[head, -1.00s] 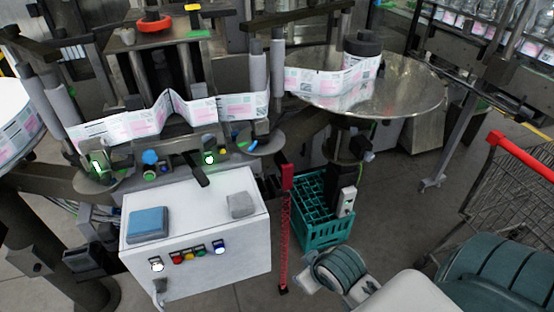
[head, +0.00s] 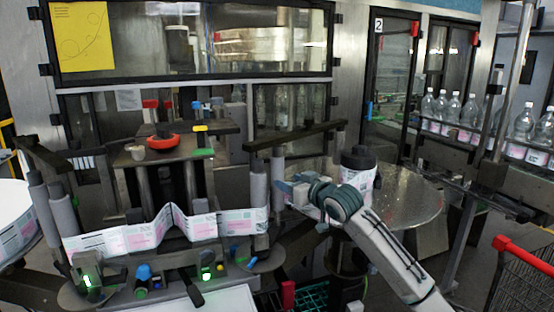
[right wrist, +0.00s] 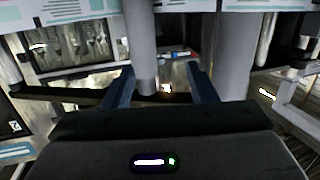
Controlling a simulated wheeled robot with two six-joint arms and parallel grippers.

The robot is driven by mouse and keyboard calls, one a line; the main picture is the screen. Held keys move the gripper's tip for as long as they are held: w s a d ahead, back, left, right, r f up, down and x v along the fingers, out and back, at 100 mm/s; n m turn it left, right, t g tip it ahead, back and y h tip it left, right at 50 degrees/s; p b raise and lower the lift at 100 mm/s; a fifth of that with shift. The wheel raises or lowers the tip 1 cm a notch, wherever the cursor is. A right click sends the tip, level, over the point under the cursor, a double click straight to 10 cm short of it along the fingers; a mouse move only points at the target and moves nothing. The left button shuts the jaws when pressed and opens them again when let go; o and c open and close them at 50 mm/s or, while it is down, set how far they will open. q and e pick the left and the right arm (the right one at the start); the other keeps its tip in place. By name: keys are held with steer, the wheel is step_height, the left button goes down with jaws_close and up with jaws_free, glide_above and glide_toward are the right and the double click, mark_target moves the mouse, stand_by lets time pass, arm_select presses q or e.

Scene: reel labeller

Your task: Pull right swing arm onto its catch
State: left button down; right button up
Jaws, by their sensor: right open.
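The right swing arm (head: 297,136) is a dark bar at the middle of the head view, with grey upright rollers (head: 259,182) below it. The printed label web (head: 190,228) runs to these rollers from the left. My right gripper (head: 284,187) is open at the right side of the rollers, pointing left. In the right wrist view its two blue-grey fingers (right wrist: 161,86) are apart, and a grey roller (right wrist: 141,48) shows between or just beyond them. I cannot tell whether they touch it. The catch cannot be made out. My left gripper is out of view.
A round metal table (head: 412,205) with a dark-capped label reel (head: 358,160) stands behind my right forearm. The left swing arm (head: 42,155) is at the far left. A red-handled cart (head: 520,250) stands at the lower right. Bottles (head: 455,108) line the back right.

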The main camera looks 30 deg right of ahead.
steer(key=t, duration=0.1)
glide_toward(281, 150)
steer(key=w, duration=0.1)
steer(key=w+p, duration=0.1)
steer(key=w, duration=0.2)
steer(key=w+p, duration=0.2)
steer(key=w, duration=0.1)
steer(key=w+p, duration=0.1)
steer(key=w, duration=0.2)
steer(key=shift+w+a+p, duration=0.25)
steer(key=shift+w+p, duration=0.15)
steer(key=shift+w+f, duration=0.1)
steer(key=shift+w, duration=0.45)
jaws_close()
